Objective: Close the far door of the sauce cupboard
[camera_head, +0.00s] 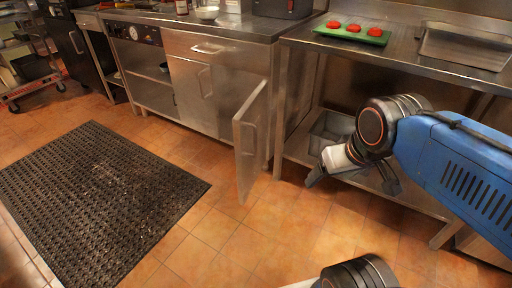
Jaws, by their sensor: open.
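The steel sauce cupboard (190,46) stands under the counter at the upper middle. One of its doors (248,165) stands swung out into the room, hinged on the cupboard's right side, with a bar handle on the face turned to me. The door left of the opening (188,92) looks shut and has a small handle. I cannot tell for certain which of the two is the far door. My gripper (353,183) is open, to the right of the swung-out door and apart from it. Its fingers point down and nothing shows between them.
A steel table (460,83) with a lower shelf stands behind my arm. On it lie a green board (383,40) with red items and a steel tray (465,48). A black floor mat (90,190) lies at left. Tiled floor (220,235) is clear in front of the door.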

